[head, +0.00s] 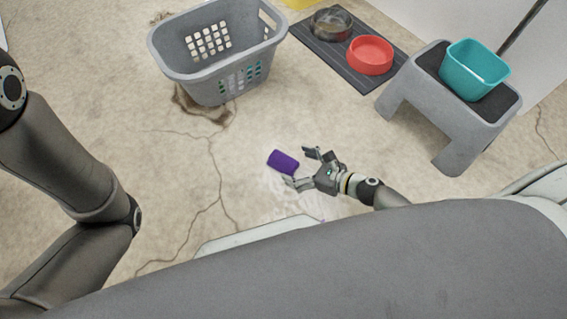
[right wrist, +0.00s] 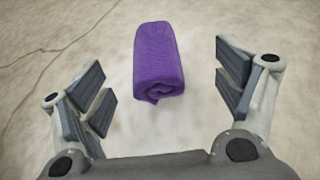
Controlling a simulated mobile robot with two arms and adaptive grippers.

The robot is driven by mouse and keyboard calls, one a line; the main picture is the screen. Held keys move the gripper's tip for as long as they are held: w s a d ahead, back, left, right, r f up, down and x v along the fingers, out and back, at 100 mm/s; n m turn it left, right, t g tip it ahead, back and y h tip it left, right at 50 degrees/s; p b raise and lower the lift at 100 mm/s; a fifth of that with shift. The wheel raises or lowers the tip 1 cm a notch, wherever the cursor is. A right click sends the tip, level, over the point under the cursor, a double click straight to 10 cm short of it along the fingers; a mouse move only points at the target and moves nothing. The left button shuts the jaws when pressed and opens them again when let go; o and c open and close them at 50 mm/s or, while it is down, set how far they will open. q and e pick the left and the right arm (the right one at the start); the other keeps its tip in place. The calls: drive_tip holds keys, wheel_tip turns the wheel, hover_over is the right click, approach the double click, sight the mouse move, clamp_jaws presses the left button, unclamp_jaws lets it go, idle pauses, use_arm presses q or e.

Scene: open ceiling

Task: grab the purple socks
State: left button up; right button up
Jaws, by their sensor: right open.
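The purple socks (head: 283,161) are a rolled bundle on the cracked beige floor, near the middle of the head view. They also show in the right wrist view (right wrist: 158,62), with the rolled end toward the camera. My right gripper (head: 301,168) is open and empty, its fingers close to the socks in the head view. In the right wrist view the right gripper's fingers (right wrist: 168,88) are spread wide, one on each side of the bundle, with a gap on both sides. My left arm shows at the left of the head view, but its gripper is out of view.
A grey laundry basket (head: 172,62) stands on the floor behind the socks. A dark mat (head: 338,62) holds a metal bowl (head: 331,23) and a red bowl (head: 369,54). A grey step stool (head: 440,118) at right bears a teal bin (head: 474,69). Floor around the socks is clear.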

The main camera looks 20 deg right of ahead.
sight(284, 162)
drive_tip(key=b+x, duration=0.3)
drive_tip(key=x, duration=0.1)
drive_tip(key=shift+w+a+f, duration=0.1)
drive_tip(key=shift+a+f, duration=0.1)
drive_tip(key=shift+w+a, duration=0.25)
drive_tip(key=shift+w, duration=0.1)
drive_tip(key=shift+c, duration=0.4)
drive_tip(key=c, duration=1)
